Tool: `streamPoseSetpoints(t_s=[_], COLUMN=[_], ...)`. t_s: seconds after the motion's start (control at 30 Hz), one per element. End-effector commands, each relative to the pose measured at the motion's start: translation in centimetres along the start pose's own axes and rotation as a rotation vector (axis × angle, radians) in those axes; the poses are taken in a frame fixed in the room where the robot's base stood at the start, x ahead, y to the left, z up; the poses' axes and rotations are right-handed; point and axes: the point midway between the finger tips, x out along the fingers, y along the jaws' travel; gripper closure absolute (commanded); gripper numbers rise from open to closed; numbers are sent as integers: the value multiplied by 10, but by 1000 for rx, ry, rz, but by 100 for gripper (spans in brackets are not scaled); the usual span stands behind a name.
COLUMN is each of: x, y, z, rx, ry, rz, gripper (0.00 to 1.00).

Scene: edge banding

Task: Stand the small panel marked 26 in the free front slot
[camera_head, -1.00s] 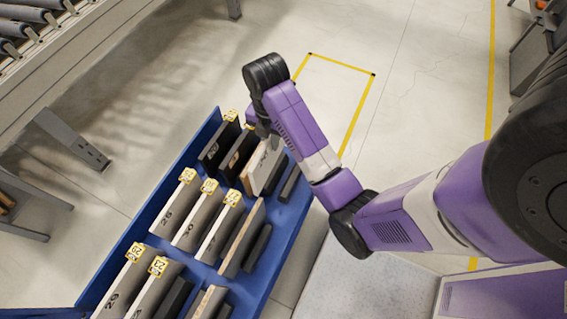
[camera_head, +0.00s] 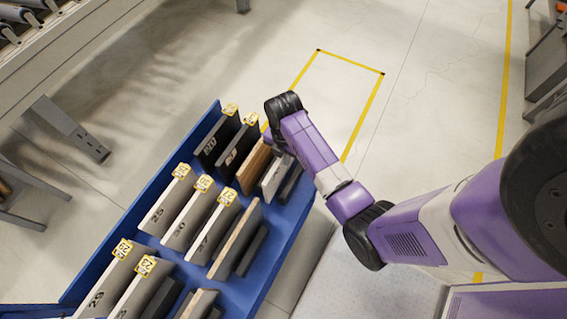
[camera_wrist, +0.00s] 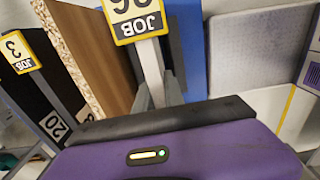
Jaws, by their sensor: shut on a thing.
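A light grey small panel (camera_head: 273,180) stands roughly upright in the back row of the blue rack (camera_head: 292,212). Its yellow-framed JOB tag (camera_wrist: 137,22) fills the top of the wrist view, reading 26 upside down and partly cut off. My gripper (camera_head: 274,150) is shut on this panel near its top edge. In the wrist view my fingers (camera_wrist: 158,92) close around its narrow edge. A wood-brown panel (camera_head: 254,164) stands just left of it, and a dark block (camera_head: 291,184) just right. Whether its lower edge is seated in a slot is hidden.
Dark tagged panels (camera_head: 214,141) stand farther left in the same row. Several tagged grey panels (camera_head: 168,207) fill the rows nearer the camera. A roller conveyor (camera_head: 60,50) is at upper left. Floor inside the yellow outline (camera_head: 350,68) is clear.

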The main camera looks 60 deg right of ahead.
Motion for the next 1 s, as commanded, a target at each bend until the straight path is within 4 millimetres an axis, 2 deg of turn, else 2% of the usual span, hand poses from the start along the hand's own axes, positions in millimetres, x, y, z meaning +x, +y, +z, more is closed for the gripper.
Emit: streamPoseSetpoints(t_s=[0.17,0.4,0.83,0.87,0.9,0.93,1.0], x=[13,42,48,47,47,47,47], y=[0,0,1,0,0,0,0], z=[0,0,0,0,0,0,0], rx=[0,-1,-1,-1,-1,-1,-1], ry=[0,0,-1,-1,-1,-1,0], rz=[0,0,2,1,1,1,1], gripper=[100,100,100,81,73,67,65])
